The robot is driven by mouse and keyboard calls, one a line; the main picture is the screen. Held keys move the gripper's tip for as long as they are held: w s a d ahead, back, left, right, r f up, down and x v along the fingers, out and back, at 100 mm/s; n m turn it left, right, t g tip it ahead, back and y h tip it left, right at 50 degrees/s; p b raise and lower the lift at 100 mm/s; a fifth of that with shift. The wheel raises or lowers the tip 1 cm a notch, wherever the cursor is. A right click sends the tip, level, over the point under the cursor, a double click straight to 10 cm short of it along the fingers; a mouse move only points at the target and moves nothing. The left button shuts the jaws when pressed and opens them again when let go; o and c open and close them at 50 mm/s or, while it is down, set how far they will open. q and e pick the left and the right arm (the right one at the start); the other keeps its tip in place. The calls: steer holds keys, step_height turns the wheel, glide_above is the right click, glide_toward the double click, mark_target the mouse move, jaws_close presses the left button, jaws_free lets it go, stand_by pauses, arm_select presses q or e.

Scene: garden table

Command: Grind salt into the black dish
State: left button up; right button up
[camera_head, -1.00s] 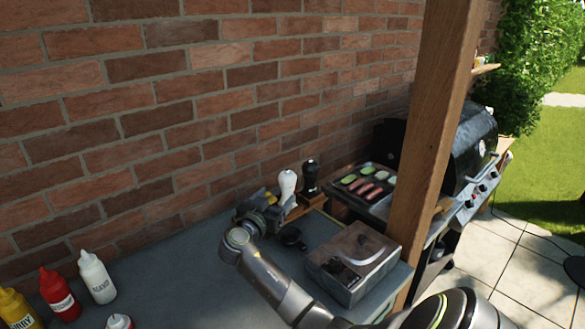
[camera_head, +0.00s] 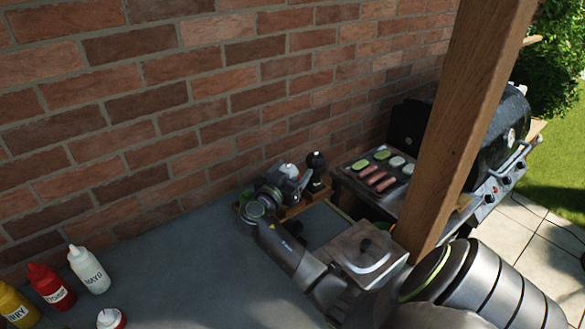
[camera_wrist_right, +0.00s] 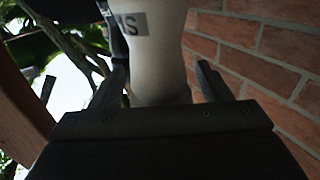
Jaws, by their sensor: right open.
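A white mill (camera_head: 289,170) stands on a small wooden tray (camera_head: 292,211) by the wall, and a black mill (camera_head: 317,165) stands to its right. My right gripper (camera_head: 292,186) is at the white mill and hides most of it. In the right wrist view, the open fingers (camera_wrist_right: 163,85) stand on either side of the white mill's body (camera_wrist_right: 158,65), which bears a dark, partly cut-off label. I cannot tell whether they touch it. The black dish does not show now; my right arm covers the area where it stood. My left gripper is out of view.
A metal box (camera_head: 363,262) stands right of my forearm, beside the wooden post (camera_head: 465,130). A plate of food (camera_head: 378,172) and a grill (camera_head: 490,140) are beyond. Sauce bottles (camera_head: 88,270) stand at the front left. The table's middle left (camera_head: 170,260) is clear.

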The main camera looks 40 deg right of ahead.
steer(key=shift+a, duration=0.1)
steer(key=shift+c, duration=0.8)
steer(key=c, duration=0.8)
steer(key=shift+f+n+t+y+b, duration=0.15)
steer(key=shift+n+t+y+b, duration=0.15)
steer(key=shift+n+t+b, duration=0.35)
steer(key=n+t, duration=0.1)
steer(key=t+y+b, duration=0.1)
steer(key=t, duration=0.1)
steer(key=shift+w+n, duration=0.2)
steer(key=shift+n, duration=0.15)
steer(key=n+t+y+b, duration=0.1)
steer(key=n+t+y, duration=0.1)
steer(key=t+y, duration=0.1)
steer(key=shift+w+a+n, duration=0.1)
steer(key=shift+w+n, duration=0.05)
steer(key=shift+n, duration=0.25)
steer(key=n+t+y, duration=0.2)
steer(key=y, duration=0.1)
steer(key=shift+w+a+t, duration=0.15)
steer(key=shift+t, duration=0.1)
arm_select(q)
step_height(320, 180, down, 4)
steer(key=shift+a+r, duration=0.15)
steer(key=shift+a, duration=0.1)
